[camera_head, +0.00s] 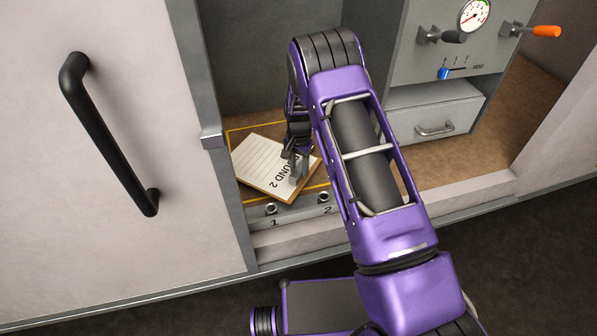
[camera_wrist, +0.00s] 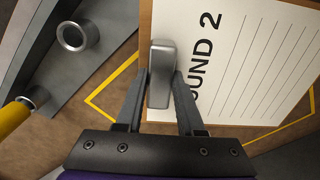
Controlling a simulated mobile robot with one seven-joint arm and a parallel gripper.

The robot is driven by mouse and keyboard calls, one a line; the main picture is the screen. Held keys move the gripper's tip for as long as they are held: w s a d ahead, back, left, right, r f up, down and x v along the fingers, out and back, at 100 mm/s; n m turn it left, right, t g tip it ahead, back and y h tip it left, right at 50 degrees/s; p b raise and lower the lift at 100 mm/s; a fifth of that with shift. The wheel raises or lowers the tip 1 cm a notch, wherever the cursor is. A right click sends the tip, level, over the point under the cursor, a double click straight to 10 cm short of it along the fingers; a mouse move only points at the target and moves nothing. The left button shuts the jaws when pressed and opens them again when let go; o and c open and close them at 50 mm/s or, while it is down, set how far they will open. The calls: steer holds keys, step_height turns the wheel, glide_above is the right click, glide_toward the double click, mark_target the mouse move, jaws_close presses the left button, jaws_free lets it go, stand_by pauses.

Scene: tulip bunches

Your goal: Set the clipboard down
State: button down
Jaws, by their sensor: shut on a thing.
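The clipboard (camera_head: 264,162) is a brown board with a white lined sheet marked "ROUND 2". It is turned at an angle over a yellow-outlined area (camera_head: 256,125) on the brown shelf surface in the head view. I cannot tell whether it touches the surface. In the wrist view the clipboard (camera_wrist: 235,60) fills the upper right, and its grey metal clip (camera_wrist: 160,72) stands between my fingers. My gripper (camera_head: 295,160) is shut on the clip; its fingers also show in the wrist view (camera_wrist: 162,78). My arm hides part of the area behind.
A grey ledge with round metal fittings (camera_head: 271,209) marked 1 and 2 runs along the front. A white door with a black handle (camera_head: 105,130) stands at left. At right are a drawer (camera_head: 435,120), a gauge (camera_head: 475,15) and an orange-handled lever (camera_head: 545,31). Brown surface at right is bare.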

steer(key=shift+w+f, duration=0.1)
steer(key=shift+f, duration=0.85)
steer(key=c, duration=0.5)
jaws_free()
step_height(320, 180, up, 12)
steer(key=shift+r+p, duration=0.15)
steer(key=shift+p, duration=0.4)
